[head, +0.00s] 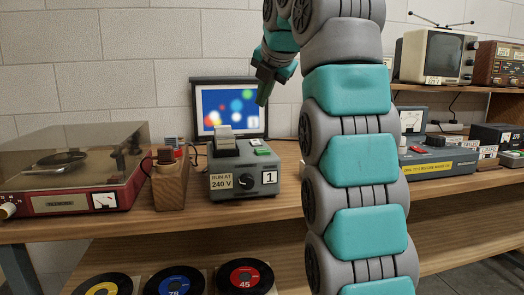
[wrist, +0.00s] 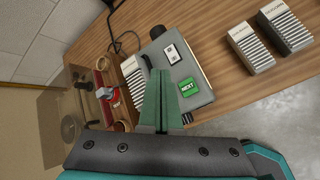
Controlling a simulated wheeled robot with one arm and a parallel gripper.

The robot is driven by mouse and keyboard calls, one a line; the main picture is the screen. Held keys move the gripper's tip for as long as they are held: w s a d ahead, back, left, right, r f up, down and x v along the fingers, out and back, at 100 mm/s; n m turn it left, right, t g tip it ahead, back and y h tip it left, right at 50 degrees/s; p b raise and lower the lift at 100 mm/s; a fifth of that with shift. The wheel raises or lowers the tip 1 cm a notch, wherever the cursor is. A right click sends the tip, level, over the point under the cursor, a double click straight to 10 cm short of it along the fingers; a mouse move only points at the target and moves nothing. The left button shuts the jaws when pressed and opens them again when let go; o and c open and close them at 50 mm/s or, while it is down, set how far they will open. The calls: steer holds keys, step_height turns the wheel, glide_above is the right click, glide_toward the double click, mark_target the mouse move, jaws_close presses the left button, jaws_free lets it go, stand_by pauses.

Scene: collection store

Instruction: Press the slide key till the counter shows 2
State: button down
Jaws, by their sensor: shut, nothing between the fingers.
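The grey slide projector (head: 226,165) stands on the wooden bench, and its counter (head: 269,177) reads 1. The green slide key (head: 263,151) is on its top right; in the wrist view the key (wrist: 188,86) is marked NEXT. My gripper (head: 262,101) is shut and empty, fingers pointing down, in front of the screen and above the projector in the head view. In the wrist view my gripper (wrist: 160,72) overlaps the projector top, with its fingers left of the key. I see no contact with the key.
A lit screen (head: 230,107) stands behind the projector. A wooden block (head: 170,185) with a dark and red top and a covered record player (head: 75,175) are to the left. Two pale ribbed boxes (wrist: 250,50) lie on the bench in the wrist view. Records (head: 245,277) are below.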

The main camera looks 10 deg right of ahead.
steer(key=shift+d+f, duration=0.1)
steer(key=shift+f, duration=0.1)
steer(key=b, duration=0.5)
glide_above(263, 151)
steer(key=shift+f, duration=2.9)
step_height(263, 151, down, 3)
steer(key=shift+r+b, duration=0.15)
steer(key=shift+b, duration=1.05)
steer(key=shift+f+b, duration=0.8)
steer(key=shift+b, duration=0.3)
steer(key=shift+r, duration=0.15)
steer(key=shift+r+p, duration=0.75)
steer(key=shift+r, duration=0.05)
